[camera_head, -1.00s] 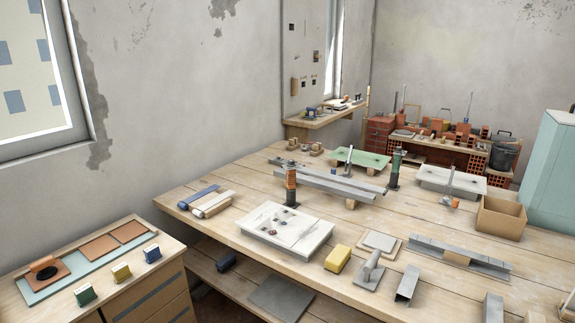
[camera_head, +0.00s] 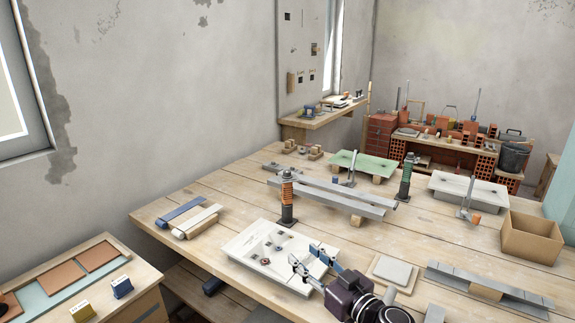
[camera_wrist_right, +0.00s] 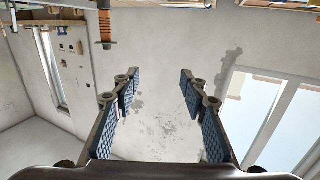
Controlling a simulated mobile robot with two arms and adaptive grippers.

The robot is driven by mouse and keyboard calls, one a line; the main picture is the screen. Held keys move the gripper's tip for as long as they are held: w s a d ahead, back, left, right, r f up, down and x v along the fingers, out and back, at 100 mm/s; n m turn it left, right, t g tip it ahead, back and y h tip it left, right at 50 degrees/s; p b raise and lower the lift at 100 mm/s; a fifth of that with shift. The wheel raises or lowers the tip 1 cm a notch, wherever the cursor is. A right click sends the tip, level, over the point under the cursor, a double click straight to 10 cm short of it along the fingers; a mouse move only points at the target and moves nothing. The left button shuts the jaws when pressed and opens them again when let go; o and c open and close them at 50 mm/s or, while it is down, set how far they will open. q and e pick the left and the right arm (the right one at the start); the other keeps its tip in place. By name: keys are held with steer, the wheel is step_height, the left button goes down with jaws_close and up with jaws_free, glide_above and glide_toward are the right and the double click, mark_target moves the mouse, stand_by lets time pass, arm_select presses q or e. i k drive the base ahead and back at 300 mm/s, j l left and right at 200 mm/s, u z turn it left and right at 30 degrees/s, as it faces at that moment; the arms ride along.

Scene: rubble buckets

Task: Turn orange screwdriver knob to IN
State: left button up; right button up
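A green one (camera_head: 405,175) of similar shape stands further right. I cannot read any IN marking. My right gripper (camera_head: 304,257) reaches in from the bottom, over the right side of the white panel, in front of the orange knob and apart from it. Its fingers are wide apart with nothing between them in the right wrist view (camera_wrist_right: 155,90). An orange, banded handle (camera_wrist_right: 105,28) shows at the top of that view. My left gripper is not in view.
The white panel (camera_head: 250,245) with small parts lies below my right gripper. Long grey metal bars (camera_head: 335,192) lie just behind the orange knob. A cardboard box (camera_head: 530,238) and a grey channel (camera_head: 485,285) are at the right. Bare bench lies left of the knob.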

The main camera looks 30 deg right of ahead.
mark_target(286, 174)
steer(key=i+l, duration=1.05)
